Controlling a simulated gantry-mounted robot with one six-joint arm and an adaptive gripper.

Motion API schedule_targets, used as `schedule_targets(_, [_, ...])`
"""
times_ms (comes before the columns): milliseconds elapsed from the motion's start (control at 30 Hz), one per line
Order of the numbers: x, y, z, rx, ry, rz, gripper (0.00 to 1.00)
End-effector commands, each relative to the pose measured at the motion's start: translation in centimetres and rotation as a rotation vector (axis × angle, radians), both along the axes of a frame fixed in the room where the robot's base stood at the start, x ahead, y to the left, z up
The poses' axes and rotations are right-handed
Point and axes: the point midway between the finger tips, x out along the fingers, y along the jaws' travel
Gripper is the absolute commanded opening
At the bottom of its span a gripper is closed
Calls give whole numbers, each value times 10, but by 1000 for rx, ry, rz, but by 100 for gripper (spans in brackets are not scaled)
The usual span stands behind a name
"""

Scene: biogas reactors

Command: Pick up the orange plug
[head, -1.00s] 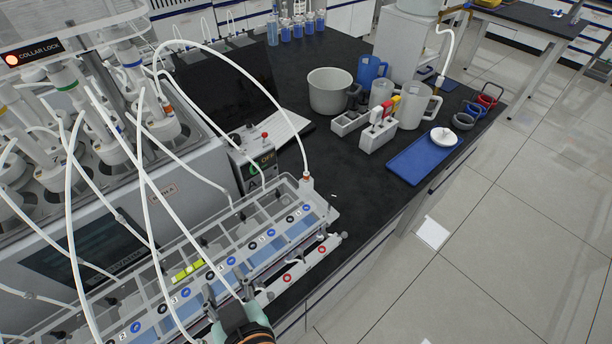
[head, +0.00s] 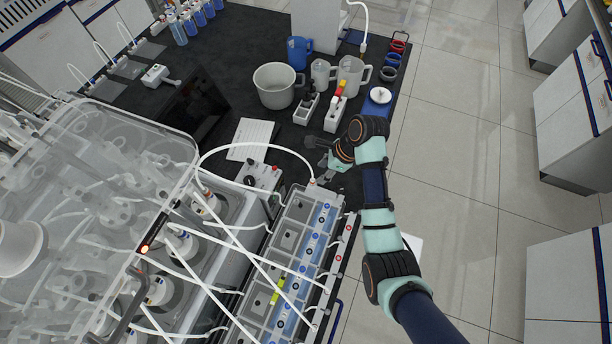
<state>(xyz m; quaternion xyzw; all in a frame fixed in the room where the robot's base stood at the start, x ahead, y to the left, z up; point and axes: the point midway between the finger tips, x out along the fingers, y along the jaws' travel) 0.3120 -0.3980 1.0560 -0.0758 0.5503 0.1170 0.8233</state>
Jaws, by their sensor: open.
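A white rack (head: 335,115) on the black bench holds small upright plugs. Red and orange-yellow tops (head: 341,88) show at its far end; which one is the orange plug is too small to tell. My gripper (head: 317,152) is open, with dark fingers, over the bench just nearer than this rack. It appears empty and apart from the rack. My arm comes in from the lower right and hides part of the bench and blue tray.
A second white rack (head: 306,109) with dark plugs stands just left. A grey pot (head: 274,86), blue jug (head: 299,52) and clear jugs (head: 350,74) stand behind. A blue tray (head: 377,109) lies right. A tube fitting (head: 312,182) and trough (head: 290,245) are nearer.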

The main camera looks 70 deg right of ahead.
Motion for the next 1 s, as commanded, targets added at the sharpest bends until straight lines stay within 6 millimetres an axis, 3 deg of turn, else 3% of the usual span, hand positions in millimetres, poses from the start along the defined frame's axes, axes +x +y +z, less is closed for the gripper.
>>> schedule_targets(233, [8, 3, -19, -1, 1, 4, 46])
schedule_targets(500, [24, 8, -59, -3, 1, 4, 46])
schedule_targets(733, [25, 8, -61, -4, 1, 4, 46])
schedule_targets(767, [25, 8, -61, -4, 1, 4, 45])
schedule_targets(1000, [25, 8, -60, -4, 0, 5, 5])
